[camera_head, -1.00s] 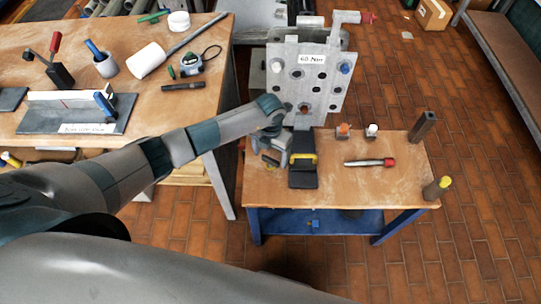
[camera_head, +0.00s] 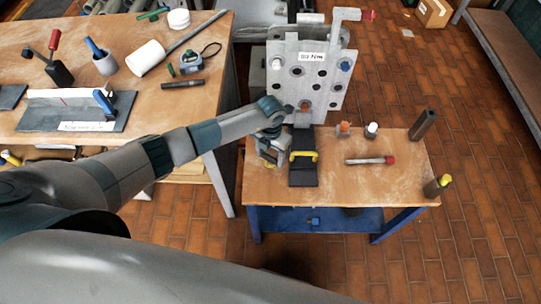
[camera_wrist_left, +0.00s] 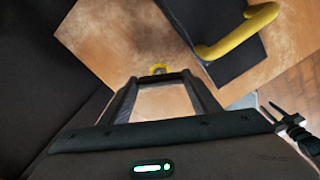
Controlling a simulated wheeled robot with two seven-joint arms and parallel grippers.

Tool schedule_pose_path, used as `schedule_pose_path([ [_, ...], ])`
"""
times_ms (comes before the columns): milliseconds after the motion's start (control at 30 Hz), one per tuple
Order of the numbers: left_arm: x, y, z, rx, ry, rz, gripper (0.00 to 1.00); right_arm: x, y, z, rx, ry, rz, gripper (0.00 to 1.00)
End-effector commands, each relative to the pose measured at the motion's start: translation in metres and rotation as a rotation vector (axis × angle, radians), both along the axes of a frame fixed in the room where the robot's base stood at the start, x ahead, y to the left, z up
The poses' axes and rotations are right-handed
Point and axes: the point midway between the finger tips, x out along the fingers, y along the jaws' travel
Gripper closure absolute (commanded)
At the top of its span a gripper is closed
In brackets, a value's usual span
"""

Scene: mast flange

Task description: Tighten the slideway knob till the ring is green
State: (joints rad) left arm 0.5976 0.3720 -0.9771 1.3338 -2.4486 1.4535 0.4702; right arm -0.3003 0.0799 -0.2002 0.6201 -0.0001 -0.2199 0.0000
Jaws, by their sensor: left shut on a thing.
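My left gripper (camera_head: 272,154) is low over the left side of the small table, beside a black block with a yellow handle (camera_head: 303,172). In the left wrist view the fingers of my left gripper (camera_wrist_left: 160,76) come together on a small thing with a yellow ring (camera_wrist_left: 159,67), which I take for the slideway knob. Most of the knob is hidden by the fingers, and the ring shows yellow, not green. The yellow handle (camera_wrist_left: 238,35) is to the right of the fingers there.
An upright grey plate (camera_head: 307,85) with holes and a label stands behind the small table (camera_head: 370,185). A red-ended tool (camera_head: 371,160) and dark posts (camera_head: 423,125) are to the right. A larger workbench (camera_head: 190,105) with tools is on the left.

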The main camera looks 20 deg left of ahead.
Motion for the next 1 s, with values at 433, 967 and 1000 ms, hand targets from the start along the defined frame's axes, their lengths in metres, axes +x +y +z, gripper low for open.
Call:
schedule_pose_path([
  [433,0.001,0.000,-0.002,0.000,-0.002,-0.377,0.66,0.000,-0.001,-0.048,-0.001,0.001,0.000,0.70],
  [967,0.001,0.000,0.001,0.000,-0.001,-0.403,0.25,0.000,-0.001,-0.047,-0.001,0.000,0.000,0.70],
  [1000,0.000,0.000,0.001,0.000,-0.001,-0.403,0.25,0.000,-0.001,-0.047,-0.001,0.000,0.000,0.70],
])
